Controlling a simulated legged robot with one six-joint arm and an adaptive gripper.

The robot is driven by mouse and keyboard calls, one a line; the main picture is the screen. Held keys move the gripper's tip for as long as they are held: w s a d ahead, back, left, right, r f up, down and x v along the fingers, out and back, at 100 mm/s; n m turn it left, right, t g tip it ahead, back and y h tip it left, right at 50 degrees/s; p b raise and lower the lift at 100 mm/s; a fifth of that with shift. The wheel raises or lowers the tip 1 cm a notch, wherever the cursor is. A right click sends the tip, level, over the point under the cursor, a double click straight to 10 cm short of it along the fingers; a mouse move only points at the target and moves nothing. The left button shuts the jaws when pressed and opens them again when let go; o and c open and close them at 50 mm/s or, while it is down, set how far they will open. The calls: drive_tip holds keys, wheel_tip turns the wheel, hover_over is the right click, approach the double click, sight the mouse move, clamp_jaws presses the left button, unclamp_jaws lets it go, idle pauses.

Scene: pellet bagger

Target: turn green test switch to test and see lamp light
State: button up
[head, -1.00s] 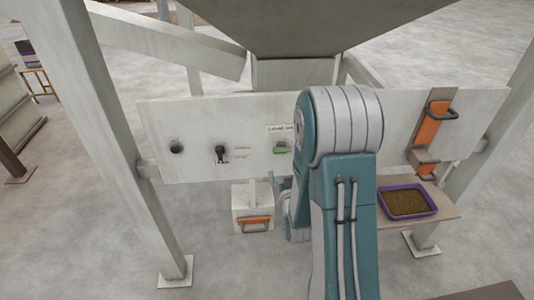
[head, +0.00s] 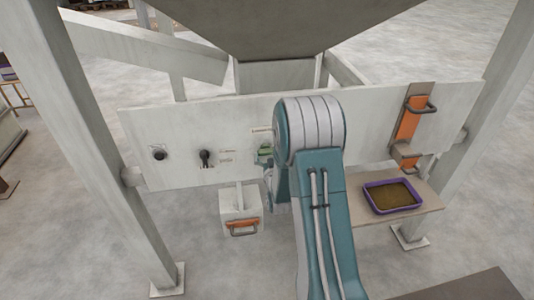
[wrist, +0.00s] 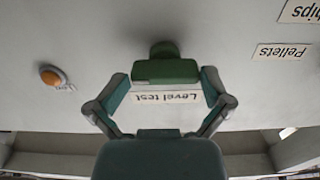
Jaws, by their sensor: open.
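The green test switch (wrist: 165,70) shows in the wrist view, with an upside-down "Level test" label beside it. My gripper (wrist: 164,78) is open, its two fingers on either side of the green handle bar. I cannot tell whether the fingers touch it. In the head view the green switch (head: 265,151) is on the pale panel, partly hidden by my arm. An orange dome lamp (wrist: 52,77) sits left of the switch in the wrist view; I cannot tell whether it is lit. It is hidden behind my arm in the head view.
Left of the switch on the panel (head: 370,122) are a black-handled selector (head: 205,158) and a round dark knob (head: 159,153). Below hangs a pale box with an orange handle (head: 242,224). At right is a purple tray (head: 392,197) of pellets on a shelf. Frame posts (head: 75,130) flank the panel.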

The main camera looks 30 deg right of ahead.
drive_tip(key=shift+w+a+r+y, duration=0.1)
drive_tip(key=shift+w+a+y, duration=0.2)
drive_tip(key=shift+w, duration=0.15)
drive_tip(key=c, duration=0.7)
drive_tip(key=shift+w, duration=0.1)
drive_tip(key=shift+w+f, duration=0.25)
drive_tip(key=shift+f, duration=0.05)
drive_tip(key=shift+c, duration=0.6)
drive_tip(key=shift+w+d+r+m, duration=0.1)
drive_tip(key=shift+d+m, duration=0.05)
drive_tip(key=shift+m, duration=0.35)
drive_tip(key=shift+c, duration=0.2)
drive_tip(key=m, duration=0.5)
drive_tip(key=shift+r, duration=0.2)
drive_tip(key=m, duration=0.5)
drive_tip(key=shift+s+d+m, duration=0.1)
drive_tip(key=shift+s+m, duration=0.2)
drive_tip(key=shift+m, duration=0.1)
drive_tip(key=shift+f, duration=0.1)
